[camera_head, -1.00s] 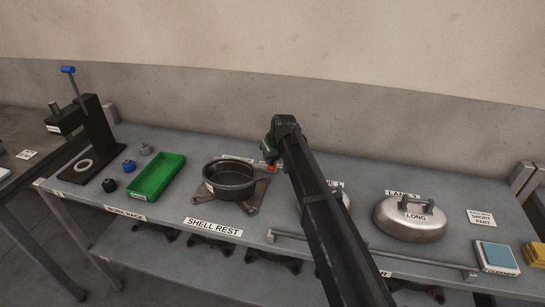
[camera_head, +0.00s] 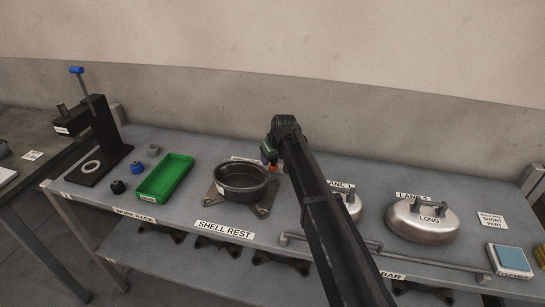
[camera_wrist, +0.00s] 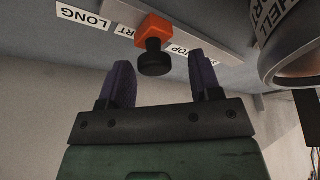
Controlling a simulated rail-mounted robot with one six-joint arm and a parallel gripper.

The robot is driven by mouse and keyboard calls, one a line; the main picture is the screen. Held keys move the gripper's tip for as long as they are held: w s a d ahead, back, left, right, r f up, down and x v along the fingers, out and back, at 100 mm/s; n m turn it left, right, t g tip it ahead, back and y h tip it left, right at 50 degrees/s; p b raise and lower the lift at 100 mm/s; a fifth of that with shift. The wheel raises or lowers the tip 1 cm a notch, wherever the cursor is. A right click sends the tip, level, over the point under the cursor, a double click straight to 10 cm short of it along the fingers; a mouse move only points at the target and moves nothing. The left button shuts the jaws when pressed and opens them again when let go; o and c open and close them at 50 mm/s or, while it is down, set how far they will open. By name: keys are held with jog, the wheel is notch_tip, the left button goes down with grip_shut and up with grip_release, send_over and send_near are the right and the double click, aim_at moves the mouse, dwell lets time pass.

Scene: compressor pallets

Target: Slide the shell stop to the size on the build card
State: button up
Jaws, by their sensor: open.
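The shell stop is an orange block with a black knob (camera_wrist: 153,58), on a grey strip on the bench. The strip carries a LONG label (camera_wrist: 84,16), a partly hidden label ending in "RT", and a STOP label (camera_wrist: 180,48). The block is beside the "RT" label, away from LONG. My gripper (camera_wrist: 160,66) is open, with a purple finger on either side of the knob, not visibly touching it. In the head view my gripper (camera_head: 268,152) is behind the shell, mostly hiding the stop. The build card (camera_head: 491,221) reads SHORT PART.
A dark round shell (camera_head: 240,182) sits on the shell rest, close left of my gripper. A green tray (camera_head: 165,178) and black press (camera_head: 95,138) stand further left. A rail (camera_head: 430,262) runs along the front.

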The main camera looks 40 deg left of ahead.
jog(key=p+v, duration=0.9)
jog(key=v, duration=0.1)
jog(key=shift+d+r+p, duration=0.15)
jog(key=shift+r+p, duration=0.2)
jog(key=shift+p, duration=0.05)
jog(key=s+d+m+h, duration=0.1)
jog(key=s+d+m, duration=0.3)
jog(key=d, duration=1.7)
jog(key=s+d+f+m+g+h, duration=0.1)
jog(key=s+d+m, duration=0.4)
jog(key=d, duration=1.7)
jog(key=s+d+m+h, duration=0.2)
jog(key=s+d+m, duration=0.2)
jog(key=d, duration=1.7)
jog(key=shift+s+d+f+m+g, duration=0.15)
jog(key=shift+d+m+g, duration=0.15)
jog(key=shift+d+m, duration=0.1)
